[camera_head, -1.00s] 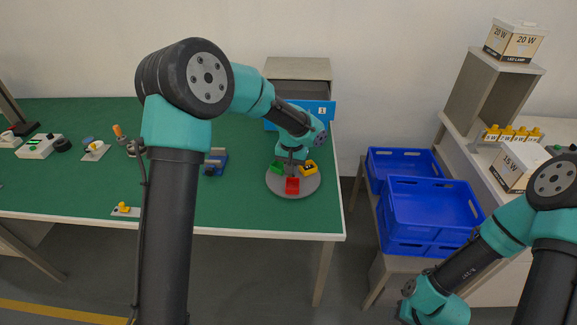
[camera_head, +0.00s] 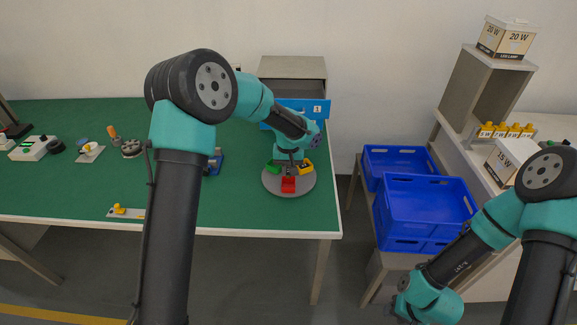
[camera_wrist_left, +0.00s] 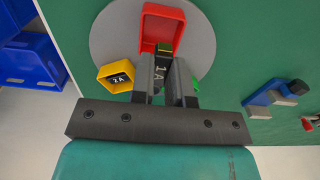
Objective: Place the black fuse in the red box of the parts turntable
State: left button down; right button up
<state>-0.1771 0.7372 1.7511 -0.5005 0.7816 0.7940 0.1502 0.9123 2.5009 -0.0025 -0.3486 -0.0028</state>
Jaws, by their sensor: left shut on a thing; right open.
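The parts turntable (camera_head: 271,189) is a grey disc near the green table's right end. It carries a red box (camera_head: 288,185) at the front, a green box (camera_head: 273,167) at the left and a yellow box (camera_head: 307,168) at the right. My left gripper (camera_head: 289,163) is over the turntable, behind the red box. In the left wrist view, its fingers (camera_wrist_left: 166,76) are shut on the dark fuse marked 1A (camera_wrist_left: 160,73), close to the open red box (camera_wrist_left: 178,28). The yellow box (camera_wrist_left: 104,82) holds a piece marked 2A. The fingers mostly hide the green box (camera_wrist_left: 195,84).
A blue drawer front (camera_head: 306,112) marked 1 stands open behind the turntable. A blue-and-grey device (camera_head: 215,162) is left of it. Stacked blue crates (camera_head: 425,205) are right of the table. The front middle of the table is mostly clear.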

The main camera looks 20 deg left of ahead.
aim_at(288, 181)
pick_arm(q)
jog(key=shift+f, duration=2.6)
jog(key=shift+f, duration=0.6)
